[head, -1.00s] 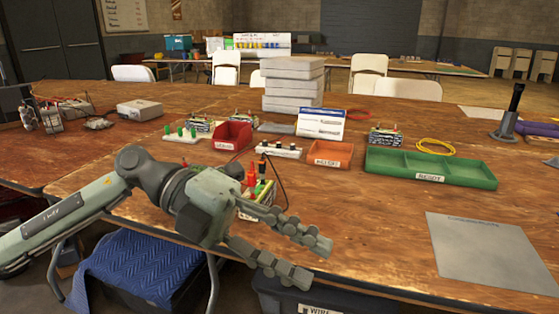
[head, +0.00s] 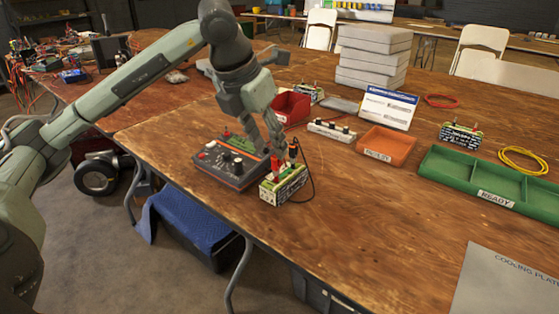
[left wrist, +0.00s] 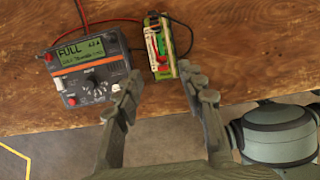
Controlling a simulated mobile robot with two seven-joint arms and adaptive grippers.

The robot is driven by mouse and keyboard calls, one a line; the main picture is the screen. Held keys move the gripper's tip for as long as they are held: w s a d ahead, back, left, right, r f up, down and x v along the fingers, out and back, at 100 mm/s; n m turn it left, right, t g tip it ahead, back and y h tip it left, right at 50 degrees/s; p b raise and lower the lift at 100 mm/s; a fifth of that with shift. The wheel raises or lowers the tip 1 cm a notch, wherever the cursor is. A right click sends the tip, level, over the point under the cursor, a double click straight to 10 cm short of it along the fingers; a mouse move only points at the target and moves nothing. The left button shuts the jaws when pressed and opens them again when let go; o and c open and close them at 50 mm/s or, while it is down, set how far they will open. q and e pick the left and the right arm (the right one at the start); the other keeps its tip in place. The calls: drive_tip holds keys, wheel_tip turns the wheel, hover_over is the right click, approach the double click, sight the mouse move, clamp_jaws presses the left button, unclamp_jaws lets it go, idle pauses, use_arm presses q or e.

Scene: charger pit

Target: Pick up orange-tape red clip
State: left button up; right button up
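A small battery pack (head: 284,187) with a light label stands near the table's front edge. A red clip (head: 274,170) sits on its top; any orange tape on it is too small to make out. In the left wrist view the red clip (left wrist: 161,43) shows on the pack (left wrist: 164,66), just ahead of my fingertips. A dark charger (head: 229,165) with knobs stands left of the pack; its screen reads FULL in the left wrist view (left wrist: 80,55). My left gripper (head: 262,143) is open and empty, pointing down near the clip. My right gripper is not in view.
A dark cable loops right of the pack. A red bin (head: 292,106), an orange tray (head: 386,146) and a green READY tray (head: 470,177) stand farther back and right. A grey cooling plate (head: 505,280) lies front right. The table between is clear.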

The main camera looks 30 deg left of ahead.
sight(276, 165)
use_arm(q)
drive_tip(key=x, duration=0.5)
drive_tip(key=shift+w+d, duration=0.1)
drive_tip(key=shift+d, duration=0.05)
drive_tip(key=shift+c, duration=0.4)
clamp_jaws()
